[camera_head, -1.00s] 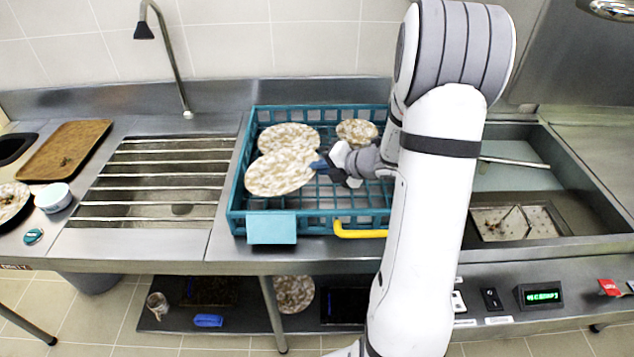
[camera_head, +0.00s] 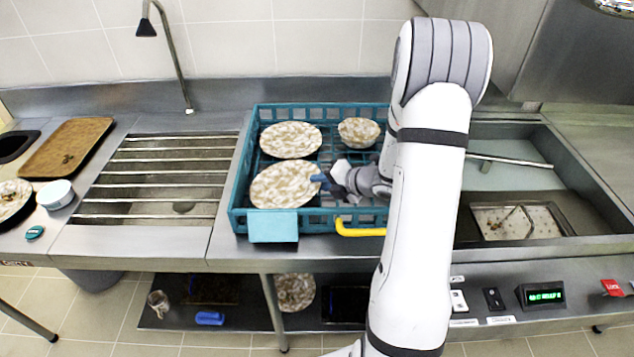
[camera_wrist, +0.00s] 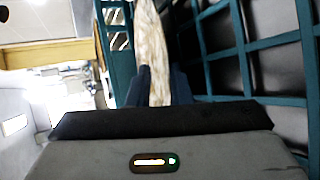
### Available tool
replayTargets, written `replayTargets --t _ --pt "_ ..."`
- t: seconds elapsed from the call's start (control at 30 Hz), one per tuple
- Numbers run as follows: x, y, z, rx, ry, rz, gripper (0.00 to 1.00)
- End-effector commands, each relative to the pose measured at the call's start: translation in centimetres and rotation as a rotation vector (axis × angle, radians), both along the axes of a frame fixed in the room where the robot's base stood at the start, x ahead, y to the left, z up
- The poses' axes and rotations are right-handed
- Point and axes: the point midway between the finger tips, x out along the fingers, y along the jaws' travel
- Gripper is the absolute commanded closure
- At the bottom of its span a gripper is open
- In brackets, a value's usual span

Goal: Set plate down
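A round mottled cream-and-brown plate (camera_head: 283,186) is at the front left of the teal crate (camera_head: 238,185), low and roughly flat. My gripper (camera_head: 322,180) is at the plate's right edge, with its blue fingertips on the rim. In the wrist view the plate (camera_wrist: 152,45) shows edge-on between the two fingers of my gripper (camera_wrist: 158,85), which close on it. Whether the plate's underside touches the crate floor is hidden.
A second mottled plate (camera_head: 291,139) lies at the back left of the crate, and a mottled bowl (camera_head: 358,131) at the back middle. A slatted sink (camera_head: 150,180) lies left.

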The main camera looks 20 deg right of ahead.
Motion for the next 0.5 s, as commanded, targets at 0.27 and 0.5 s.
replayTargets --t 0.27,0.5 --pt "0.0 0.0 0.1 0.000 -0.001 -0.001 0.75" --pt "-1.2 -1.1 1.2 -0.001 -0.004 -0.003 0.75"
